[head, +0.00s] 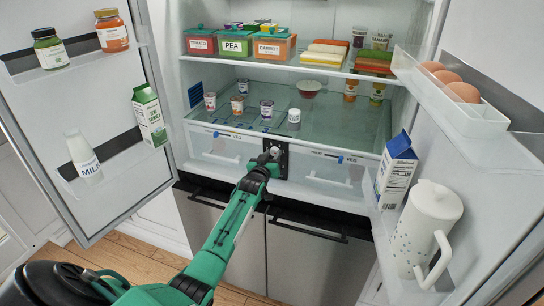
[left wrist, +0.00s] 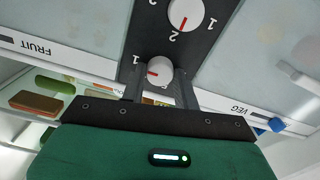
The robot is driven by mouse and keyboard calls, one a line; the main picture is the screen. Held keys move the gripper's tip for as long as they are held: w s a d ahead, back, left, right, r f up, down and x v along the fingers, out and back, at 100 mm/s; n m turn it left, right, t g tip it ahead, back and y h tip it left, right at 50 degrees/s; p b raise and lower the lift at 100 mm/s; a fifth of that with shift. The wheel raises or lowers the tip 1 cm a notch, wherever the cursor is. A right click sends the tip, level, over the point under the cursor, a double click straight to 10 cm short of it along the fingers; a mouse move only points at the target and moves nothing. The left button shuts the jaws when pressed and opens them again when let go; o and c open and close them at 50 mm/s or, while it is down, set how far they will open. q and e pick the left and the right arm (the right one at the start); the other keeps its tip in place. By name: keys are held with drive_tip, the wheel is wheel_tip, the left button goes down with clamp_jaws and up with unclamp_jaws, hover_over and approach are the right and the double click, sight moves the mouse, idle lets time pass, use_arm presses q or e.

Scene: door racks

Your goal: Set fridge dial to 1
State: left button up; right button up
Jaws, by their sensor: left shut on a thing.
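Two white dials sit on a dark panel (head: 281,166) between the two drawers. In the left wrist view, one dial (left wrist: 160,70) is between the fingers of my left gripper (left wrist: 160,88). The gripper is shut on it. Its red mark points left, a little below the printed 1 (left wrist: 136,60); another label beside it is partly hidden. The other dial (left wrist: 185,14) is free, its red mark towards the 2 (left wrist: 174,37). In the head view my left gripper (head: 269,158) covers much of the panel. My right gripper is not in view.
Fruit and veg drawers (head: 218,147) flank the panel. Small cups stand on the glass shelf (head: 340,120) above. The open left door (head: 85,110) holds jars and milk; the right door holds eggs, a carton (head: 395,172) and a white jug (head: 424,230).

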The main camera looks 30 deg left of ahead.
use_arm(q)
drive_tip(key=shift+f, duration=0.1)
drive_tip(key=o, duration=1)
drive_tip(key=shift+c, duration=0.2)
drive_tip(key=shift+s+d, duration=0.15)
drive_tip(key=shift+s, duration=0.35)
drive_tip(key=b+v, duration=0.2)
drive_tip(key=v, duration=1)
drive_tip(key=shift+s, duration=0.4)
drive_tip(key=shift+d, duration=0.1)
